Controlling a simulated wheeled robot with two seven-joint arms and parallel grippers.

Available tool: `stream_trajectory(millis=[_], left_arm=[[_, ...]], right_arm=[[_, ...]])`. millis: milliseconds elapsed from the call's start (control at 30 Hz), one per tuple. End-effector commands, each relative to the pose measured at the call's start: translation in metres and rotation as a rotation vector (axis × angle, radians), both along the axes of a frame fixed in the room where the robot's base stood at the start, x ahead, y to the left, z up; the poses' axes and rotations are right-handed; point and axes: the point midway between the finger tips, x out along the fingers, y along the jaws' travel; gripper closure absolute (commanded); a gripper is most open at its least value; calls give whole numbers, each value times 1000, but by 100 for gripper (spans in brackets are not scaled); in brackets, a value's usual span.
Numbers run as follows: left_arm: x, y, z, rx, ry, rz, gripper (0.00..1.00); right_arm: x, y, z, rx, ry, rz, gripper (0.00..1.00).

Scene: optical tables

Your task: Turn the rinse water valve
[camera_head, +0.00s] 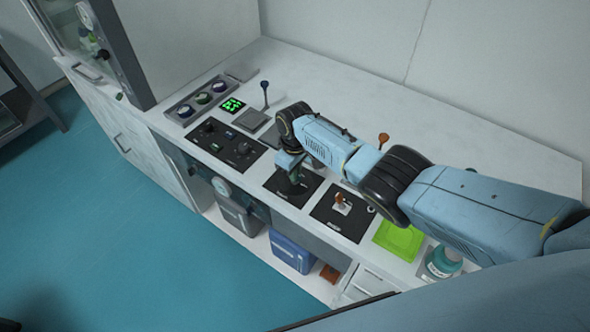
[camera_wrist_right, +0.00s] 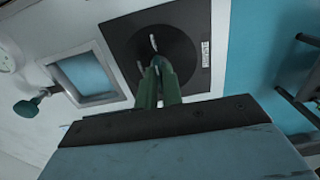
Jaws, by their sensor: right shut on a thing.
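The black valve panel (camera_head: 273,184) is set in the white bench, below my right gripper (camera_head: 295,183). In the right wrist view the panel (camera_wrist_right: 122,38) carries a round dark disc (camera_wrist_right: 178,52) and a small printed label (camera_wrist_right: 206,54). My right gripper's green fingers (camera_wrist_right: 157,68) point down at the middle of the disc and are close together, shut on the valve's handle. The handle is mostly hidden by the fingers. A small pale piece (camera_wrist_right: 153,42) shows just beyond the tips. My left gripper is not in view.
A panel with a small orange-brown lever (camera_head: 340,199) and a bright green tray (camera_head: 398,240) lie to the right. A knob panel (camera_head: 228,144) and a blue-topped lever (camera_head: 264,92) are to the left.

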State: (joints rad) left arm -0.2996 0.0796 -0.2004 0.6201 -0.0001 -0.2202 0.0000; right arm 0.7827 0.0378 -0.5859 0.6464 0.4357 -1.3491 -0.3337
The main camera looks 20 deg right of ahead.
Motion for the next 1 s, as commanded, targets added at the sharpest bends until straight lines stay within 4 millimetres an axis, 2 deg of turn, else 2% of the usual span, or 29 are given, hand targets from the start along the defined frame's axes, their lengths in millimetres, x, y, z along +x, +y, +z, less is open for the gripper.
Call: stream_trajectory(millis=[300,333,500,833,1000], left_arm=[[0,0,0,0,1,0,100],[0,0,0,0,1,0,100],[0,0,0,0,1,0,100],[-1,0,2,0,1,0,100],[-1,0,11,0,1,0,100]], right_arm=[[1,0,1,0,-2,-5,100],[1,-1,1,0,-2,-5,91],[1,0,1,1,-2,-3,71],[0,0,3,1,-1,-2,71],[1,0,25,2,-3,-2,71]])
